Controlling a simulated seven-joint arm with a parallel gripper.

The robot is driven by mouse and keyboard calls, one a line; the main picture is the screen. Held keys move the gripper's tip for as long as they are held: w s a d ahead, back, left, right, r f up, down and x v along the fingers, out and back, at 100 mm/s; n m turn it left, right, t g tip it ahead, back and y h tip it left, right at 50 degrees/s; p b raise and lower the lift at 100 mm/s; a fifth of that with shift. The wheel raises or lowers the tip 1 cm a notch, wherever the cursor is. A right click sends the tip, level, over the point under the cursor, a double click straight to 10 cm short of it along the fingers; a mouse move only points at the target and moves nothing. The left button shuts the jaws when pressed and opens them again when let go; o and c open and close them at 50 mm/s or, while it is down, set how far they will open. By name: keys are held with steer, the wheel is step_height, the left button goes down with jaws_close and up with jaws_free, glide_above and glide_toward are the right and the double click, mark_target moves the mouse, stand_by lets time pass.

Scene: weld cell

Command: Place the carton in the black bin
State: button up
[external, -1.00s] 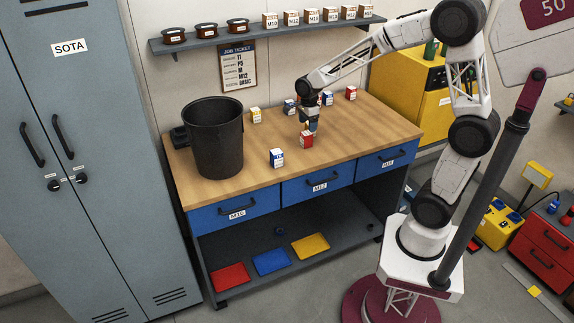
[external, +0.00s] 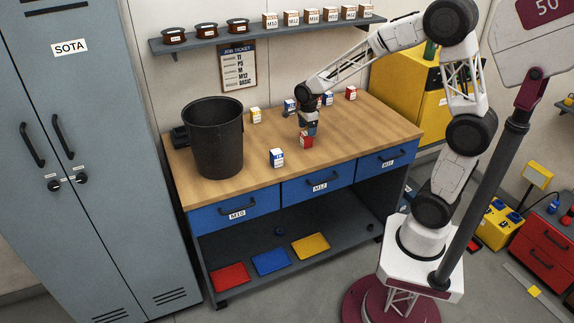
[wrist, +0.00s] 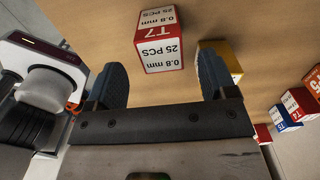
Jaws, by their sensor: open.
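The black bin (external: 217,140) stands upright and open-topped on the left of the wooden bench. Several small cartons stand on the bench, and the task line does not single one out. A red and white carton (external: 306,141) stands just below my gripper (external: 308,129). In the wrist view this carton (wrist: 162,42), marked T7, is ahead of the gap between my open fingers (wrist: 162,80), with no finger closed on it. A blue and white carton (external: 277,158) stands nearer the bench front. A yellow and white carton (external: 256,116) stands behind, right of the bin.
More cartons stand towards the back right: a blue one (external: 290,106), another blue one (external: 327,99) and a red one (external: 351,93). A shelf (external: 270,37) with spools and boxes hangs above the bench. The bench top (external: 235,183) is clear near its front edge.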

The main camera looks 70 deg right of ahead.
mark_target(306, 133)
steer(key=shift+w+f, duration=0.15)
steer(key=shift+f, duration=2.45)
steer(key=c, duration=1.1)
steer(key=shift+r, duration=0.1)
steer(key=shift+r, duration=0.5)
steer(key=shift+s+a+r, duration=0.1)
steer(key=shift+s+r, duration=0.05)
steer(key=shift+r, duration=0.45)
steer(key=shift+s+r, duration=0.15)
steer(key=shift+r, duration=0.45)
steer(key=s+a, duration=0.1)
steer(key=s, duration=0.3)
steer(key=s+a+r, duration=0.1)
steer(key=s+a, duration=0.1)
steer(key=s, duration=0.3)
steer(key=s+a, duration=0.2)
steer(key=s, duration=0.3)
steer(key=shift+s+a+r, duration=0.15)
steer(key=shift+s+r, duration=0.05)
steer(key=shift+s, duration=0.05)
